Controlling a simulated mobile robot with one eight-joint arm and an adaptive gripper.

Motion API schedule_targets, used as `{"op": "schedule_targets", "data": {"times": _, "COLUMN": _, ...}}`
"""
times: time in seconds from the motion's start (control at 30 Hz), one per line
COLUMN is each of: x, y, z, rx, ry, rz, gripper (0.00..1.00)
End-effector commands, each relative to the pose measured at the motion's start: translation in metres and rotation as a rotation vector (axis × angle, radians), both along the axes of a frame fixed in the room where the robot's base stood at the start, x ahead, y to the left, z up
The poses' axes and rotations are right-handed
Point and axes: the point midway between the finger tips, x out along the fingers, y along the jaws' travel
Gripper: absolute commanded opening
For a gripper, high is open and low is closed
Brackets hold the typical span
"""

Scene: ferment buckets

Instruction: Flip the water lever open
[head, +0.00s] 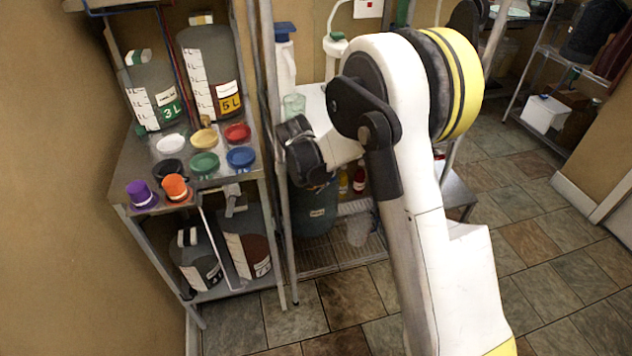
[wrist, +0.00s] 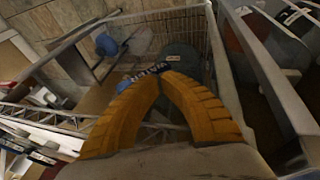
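I cannot pick out the water lever for certain in either view. In the head view, thin red and blue pipes (head: 172,62) run down the wall between two large grey containers, one labelled 3L (head: 150,88) and one labelled 5L (head: 208,65). A small grey fitting (head: 232,196) shows at the front edge of the metal table, too small to identify. My gripper's two orange fingers (wrist: 160,76) meet at their tips in the wrist view, with nothing visible between them. In the head view my arm reaches left toward the racks, and its fingers cannot be made out.
The metal table (head: 135,165) carries several coloured dishes, a purple cup (head: 141,193) and an orange cup (head: 175,187). More containers stand on its lower shelf. A wire rack (head: 318,262) with a dark green bucket (head: 313,210) is beside it. Tiled floor (head: 540,235) is open at right.

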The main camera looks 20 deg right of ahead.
Motion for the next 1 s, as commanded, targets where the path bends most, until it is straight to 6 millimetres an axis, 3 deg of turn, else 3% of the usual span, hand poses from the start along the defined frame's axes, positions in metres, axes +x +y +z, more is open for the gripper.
{"op": "schedule_targets", "data": {"times": 0.4, "x": 0.000, "y": -0.005, "z": -0.017, "rx": 0.000, "ry": 0.000, "rz": 0.000, "gripper": 0.00}}
{"op": "schedule_targets", "data": {"times": 1.0, "x": 0.000, "y": -0.008, "z": -0.021, "rx": 0.000, "ry": 0.000, "rz": -0.001, "gripper": 0.00}}
